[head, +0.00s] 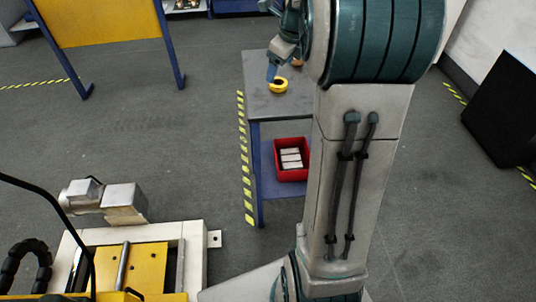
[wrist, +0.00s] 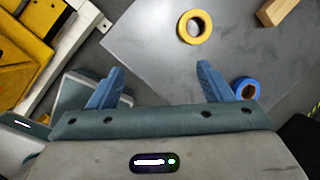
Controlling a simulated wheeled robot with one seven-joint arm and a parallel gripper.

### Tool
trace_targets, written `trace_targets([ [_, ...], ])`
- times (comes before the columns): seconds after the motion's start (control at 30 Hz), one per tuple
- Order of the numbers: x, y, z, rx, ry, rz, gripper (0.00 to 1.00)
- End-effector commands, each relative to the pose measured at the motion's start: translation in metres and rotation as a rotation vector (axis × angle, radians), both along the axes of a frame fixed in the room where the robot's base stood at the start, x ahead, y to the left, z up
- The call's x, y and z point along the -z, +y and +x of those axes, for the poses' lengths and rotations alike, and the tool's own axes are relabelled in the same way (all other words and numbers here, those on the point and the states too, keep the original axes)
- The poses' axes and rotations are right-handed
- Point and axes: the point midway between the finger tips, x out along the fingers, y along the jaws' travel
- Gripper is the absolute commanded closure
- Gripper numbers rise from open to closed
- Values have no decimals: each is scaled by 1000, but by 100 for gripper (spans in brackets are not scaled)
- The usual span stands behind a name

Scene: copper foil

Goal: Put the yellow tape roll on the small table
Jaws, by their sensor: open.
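The yellow tape roll (head: 277,85) lies flat on the grey top of the small table (head: 262,103), near its left side. It also shows in the wrist view (wrist: 194,27), beyond my fingertips and a little right of the middle between them. My gripper (wrist: 160,74) is open with nothing between its two blue fingers. In the head view my gripper (head: 271,72) shows only in part, just above and behind the roll. My arm hides the right part of the table.
In the wrist view a blue tape roll (wrist: 247,88) is beside my right finger, partly covered, and a wooden block (wrist: 279,11) is at the top right. A red bin (head: 291,175) with pale boxes sits on the table's lower shelf. The tabletop's front left is clear.

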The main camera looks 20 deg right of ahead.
Motion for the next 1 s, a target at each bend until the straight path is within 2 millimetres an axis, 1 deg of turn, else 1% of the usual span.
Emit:
trace_targets([
  [0.03,-1,15,-13,-124,2,-39,27],
  [0.2,4,55,-57,-590,11,-190,27],
  [0.37,12,87,-102,-1033,15,-321,27],
  [0.5,23,110,-143,-1425,14,-428,27],
  [0.7,43,133,-200,-1972,6,-562,27],
  [0.8,52,140,-223,-2190,2,-611,27],
  [0.9,59,144,-238,-2345,-4,-642,27],
  [1.0,63,145,-246,-2433,-6,-658,27],
])
